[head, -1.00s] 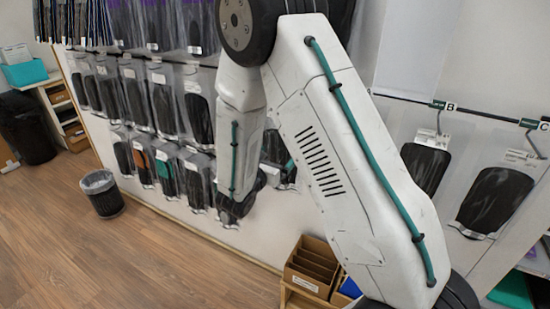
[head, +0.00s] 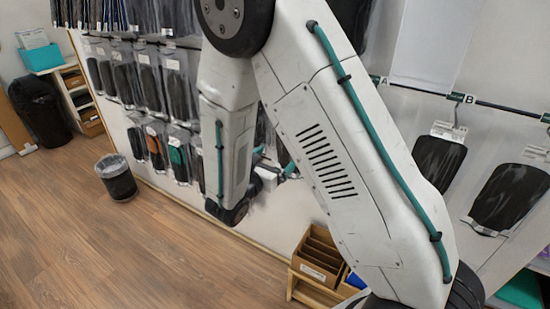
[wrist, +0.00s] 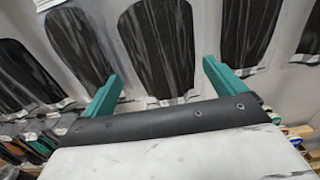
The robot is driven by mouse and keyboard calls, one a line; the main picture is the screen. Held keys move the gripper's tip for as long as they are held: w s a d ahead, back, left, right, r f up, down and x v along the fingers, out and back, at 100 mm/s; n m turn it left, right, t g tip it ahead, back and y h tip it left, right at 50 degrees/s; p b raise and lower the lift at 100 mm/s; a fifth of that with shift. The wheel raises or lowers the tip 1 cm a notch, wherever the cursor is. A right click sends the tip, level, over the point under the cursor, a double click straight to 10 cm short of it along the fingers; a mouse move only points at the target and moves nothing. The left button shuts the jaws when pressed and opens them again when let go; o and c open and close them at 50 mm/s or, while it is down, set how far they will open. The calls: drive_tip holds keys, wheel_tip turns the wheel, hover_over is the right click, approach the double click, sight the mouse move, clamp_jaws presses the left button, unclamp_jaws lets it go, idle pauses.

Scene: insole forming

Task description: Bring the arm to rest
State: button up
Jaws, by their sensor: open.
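My gripper (wrist: 160,80) shows in the wrist view with its two green fingers spread wide apart. It is open, and nothing is between the fingers. Beyond it hang dark insoles in clear bags (wrist: 158,45), apart from the fingers as far as I can tell. In the head view my white arm with its green cable crosses the middle of the picture, bent at a high elbow, with the forearm hanging down.
Rows of bagged insoles (head: 176,85) hang on the wall behind my arm. Insoles on hooks (head: 508,197) hang at right. A brown divided box (head: 318,255) stands below my arm. A waste bin (head: 118,180) and a black bin (head: 40,110) stand left. The wooden floor (head: 90,245) is clear.

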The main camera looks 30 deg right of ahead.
drive_tip(key=s+d+r+m+g+y, duration=0.2)
drive_tip(key=s+m+g, duration=0.45)
drive_tip(key=s, duration=0.25)
drive_tip(key=s+d+r+m+g+y, duration=0.1)
drive_tip(key=s+d+r+m+g, duration=0.1)
drive_tip(key=s+m+g, duration=0.5)
drive_tip(key=s+a+r+m+t+y, duration=0.2)
drive_tip(key=s+a+r+m+y, duration=0.1)
drive_tip(key=s+r+m+y, duration=0.2)
drive_tip(key=s+a+r+m+t+y, duration=0.3)
drive_tip(key=s+r+m+y, duration=0.3)
drive_tip(key=s, duration=0.3)
drive_tip(key=shift+a+r+y, duration=0.15)
drive_tip(key=shift+r+y, duration=0.35)
drive_tip(key=shift+r, duration=0.25)
